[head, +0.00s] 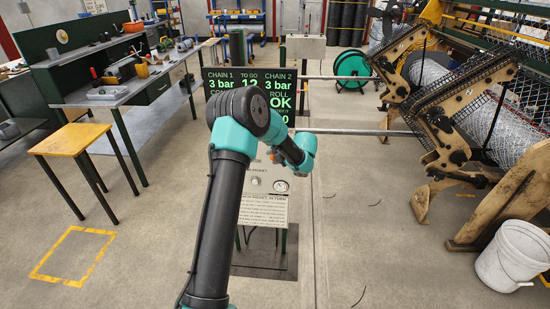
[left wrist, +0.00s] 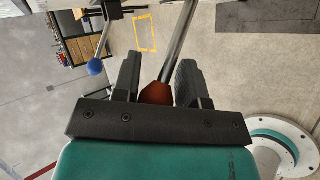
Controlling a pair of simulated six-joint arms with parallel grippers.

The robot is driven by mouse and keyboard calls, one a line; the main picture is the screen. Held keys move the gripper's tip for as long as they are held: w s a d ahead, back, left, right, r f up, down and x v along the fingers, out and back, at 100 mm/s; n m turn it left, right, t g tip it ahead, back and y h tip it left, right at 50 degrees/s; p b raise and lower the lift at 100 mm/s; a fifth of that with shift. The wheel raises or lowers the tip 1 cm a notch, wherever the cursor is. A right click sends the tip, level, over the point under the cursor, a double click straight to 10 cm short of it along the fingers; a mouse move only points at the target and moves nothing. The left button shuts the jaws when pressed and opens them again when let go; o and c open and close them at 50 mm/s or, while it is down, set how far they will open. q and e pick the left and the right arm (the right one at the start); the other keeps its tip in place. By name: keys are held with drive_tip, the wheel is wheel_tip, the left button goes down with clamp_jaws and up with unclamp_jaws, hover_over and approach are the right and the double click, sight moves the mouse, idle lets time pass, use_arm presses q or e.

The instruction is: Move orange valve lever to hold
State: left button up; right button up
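In the left wrist view, the orange lever's red-orange knob (left wrist: 155,94) sits between the two black fingers of my left gripper (left wrist: 159,62), its metal rod running up and away. A second lever with a blue ball knob (left wrist: 96,67) stands to the left, clear of the fingers. In the head view, my left arm covers much of the control stand (head: 266,205), and its gripper is mostly hidden behind the wrist. My right gripper is in neither view.
A green-lettered display (head: 282,92) shows above the stand, partly covered by my arm. A wire-mesh machine (head: 470,110) and a white bucket (head: 511,256) are at the right. A yellow-topped stool (head: 70,139) and a workbench (head: 140,85) are at the left.

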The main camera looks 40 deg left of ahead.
use_arm(q)
drive_tip(key=o, duration=0.3)
drive_tip(key=shift+o, duration=0.2)
drive_tip(key=shift+d, duration=0.15)
drive_tip(key=v, duration=1.7)
drive_tip(key=shift+s+r, duration=0.1)
drive_tip(key=shift+r, duration=0.05)
